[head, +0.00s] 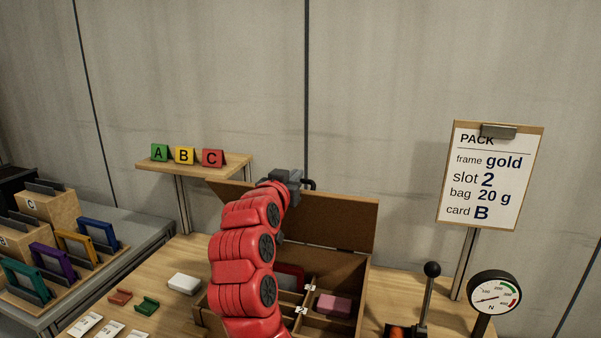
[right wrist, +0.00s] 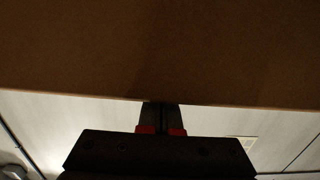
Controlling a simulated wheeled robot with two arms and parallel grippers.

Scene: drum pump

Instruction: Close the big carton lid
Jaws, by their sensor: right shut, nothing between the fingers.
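The big carton (head: 345,272) stands open on the table. Its brown lid (head: 340,222) stands up at the back, leaning slightly backward. My right gripper (head: 290,178) is at the lid's top edge, and my red arm hides the left part of lid and carton. In the right wrist view the lid (right wrist: 160,50) fills the upper half. The shut, empty fingers (right wrist: 161,116) reach its edge; I cannot tell whether they touch it. Inside the carton are a pink block (head: 334,305), a red-edged item (head: 291,274) and dividers. My left gripper is not in view.
A shelf (head: 235,166) with A, B and C cards stands behind left. A lever (head: 432,270), a gauge (head: 495,292) and a PACK board (head: 490,178) are on the right. A white block (head: 184,283) and small coloured parts lie left of the carton.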

